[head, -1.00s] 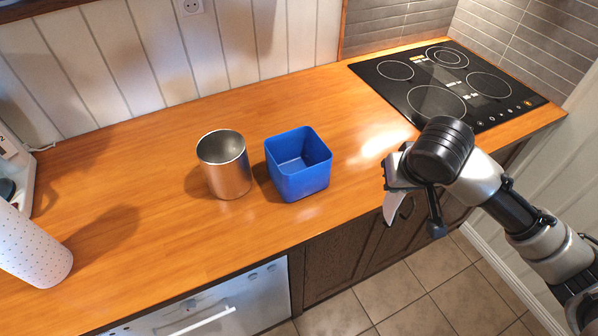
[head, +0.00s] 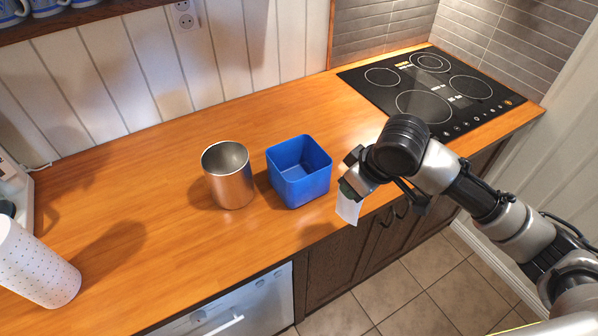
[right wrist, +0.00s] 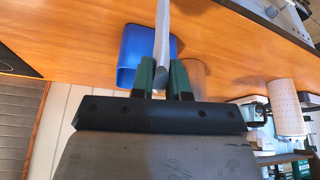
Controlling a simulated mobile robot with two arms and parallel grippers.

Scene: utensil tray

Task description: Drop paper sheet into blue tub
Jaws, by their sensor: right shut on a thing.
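The blue tub (head: 300,186) stands upright on the wooden counter, open at the top, and its inside looks empty. It also shows in the right wrist view (right wrist: 130,52), beyond the fingers. The white paper sheet (head: 347,209) hangs down from my right gripper (head: 350,188), to the right of the tub and near the counter's front edge. In the right wrist view the sheet (right wrist: 162,40) is seen edge-on, pinched between the green fingers (right wrist: 160,80). My right gripper is shut on it, apart from the tub. My left gripper is in neither view.
A metal cup (head: 229,178) stands close to the left of the tub. A black cooktop (head: 430,92) lies at the back right of the counter (head: 130,190). A white dotted roll (head: 36,265) stands at the far left. The counter between the roll and cup is clear.

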